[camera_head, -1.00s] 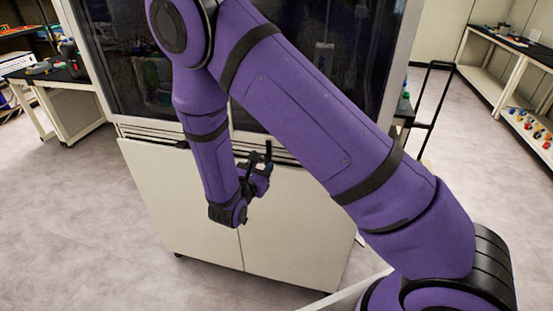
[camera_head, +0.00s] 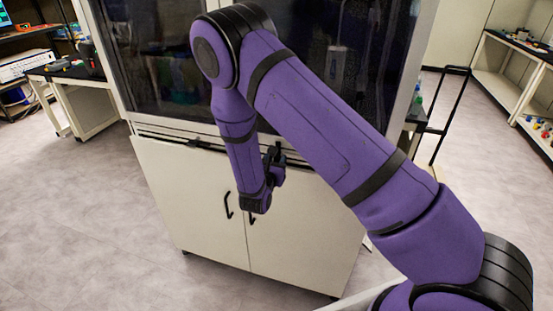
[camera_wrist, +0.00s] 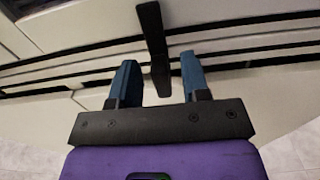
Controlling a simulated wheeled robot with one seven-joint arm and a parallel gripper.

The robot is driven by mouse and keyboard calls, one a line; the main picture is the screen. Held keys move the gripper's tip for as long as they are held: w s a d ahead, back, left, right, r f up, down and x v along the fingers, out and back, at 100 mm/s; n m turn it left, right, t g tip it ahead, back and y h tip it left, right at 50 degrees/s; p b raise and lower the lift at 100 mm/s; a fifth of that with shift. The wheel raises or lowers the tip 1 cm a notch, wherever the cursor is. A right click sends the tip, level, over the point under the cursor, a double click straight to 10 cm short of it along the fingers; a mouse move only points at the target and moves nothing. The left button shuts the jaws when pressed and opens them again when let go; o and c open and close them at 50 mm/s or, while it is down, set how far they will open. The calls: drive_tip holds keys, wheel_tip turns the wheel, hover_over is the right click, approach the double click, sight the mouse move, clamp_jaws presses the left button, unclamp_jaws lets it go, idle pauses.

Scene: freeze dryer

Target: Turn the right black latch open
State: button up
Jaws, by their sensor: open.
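The right black latch (camera_wrist: 153,25) is a flat dark bar in the wrist view. It crosses the dark horizontal slots on the pale cabinet front and stands roughly upright in the picture. My gripper (camera_wrist: 159,62) is open, with one blue finger on either side of the latch's lower part. A gap shows on both sides, so the fingers do not appear to grip it. In the head view my gripper (camera_head: 273,160) is at the slotted strip under the dark glass; my arm and gripper mostly hide the right latch there.
The freeze dryer has dark glass doors (camera_head: 165,75) above and white cabinet doors (camera_head: 190,195) below with black handles (camera_head: 228,205). A black-topped bench (camera_head: 75,72) is at left, a black cart frame (camera_head: 447,115) at right. Grey floor is clear at left.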

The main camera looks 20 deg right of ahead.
drive_tip(key=shift+w+d, duration=0.35)
drive_tip(key=shift+w, duration=0.1)
clamp_jaws()
